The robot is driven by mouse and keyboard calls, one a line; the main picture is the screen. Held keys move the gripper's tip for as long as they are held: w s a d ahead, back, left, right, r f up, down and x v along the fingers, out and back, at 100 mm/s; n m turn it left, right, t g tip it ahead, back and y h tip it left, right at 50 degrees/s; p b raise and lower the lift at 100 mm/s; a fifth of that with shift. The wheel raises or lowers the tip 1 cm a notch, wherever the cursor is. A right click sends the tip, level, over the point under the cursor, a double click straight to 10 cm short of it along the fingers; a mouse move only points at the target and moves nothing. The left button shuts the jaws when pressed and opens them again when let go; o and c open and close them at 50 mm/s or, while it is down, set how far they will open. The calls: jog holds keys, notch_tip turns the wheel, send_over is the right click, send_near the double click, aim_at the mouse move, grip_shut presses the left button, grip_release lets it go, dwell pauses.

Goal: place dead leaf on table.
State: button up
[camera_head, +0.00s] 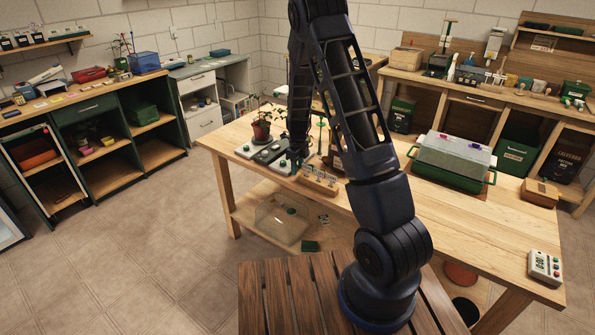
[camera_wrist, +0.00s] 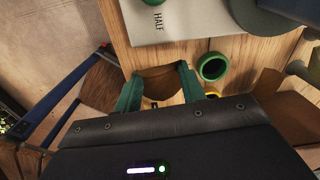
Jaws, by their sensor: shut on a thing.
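My gripper (camera_wrist: 159,72) shows in the wrist view with its two green fingers a little apart, shut on the dead leaf (camera_wrist: 160,84), a brown curved piece between the fingertips. The leaf is over or at the wooden table top (camera_wrist: 122,40); I cannot tell whether it touches. In the head view my gripper (camera_head: 291,158) is low at the left part of the wooden table (camera_head: 455,228), beside the potted plant. The leaf is too small or hidden to make out there.
A potted plant (camera_head: 262,130) stands at the table's left end. A wooden block with labels (camera_head: 318,178) is close to my gripper. A green ring (camera_wrist: 212,67) and a white panel marked HALF (camera_wrist: 172,22) are near the fingers.

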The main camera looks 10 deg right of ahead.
jog(key=shift+f, duration=1)
jog(key=shift+f, duration=0.1)
jog(key=o, duration=1)
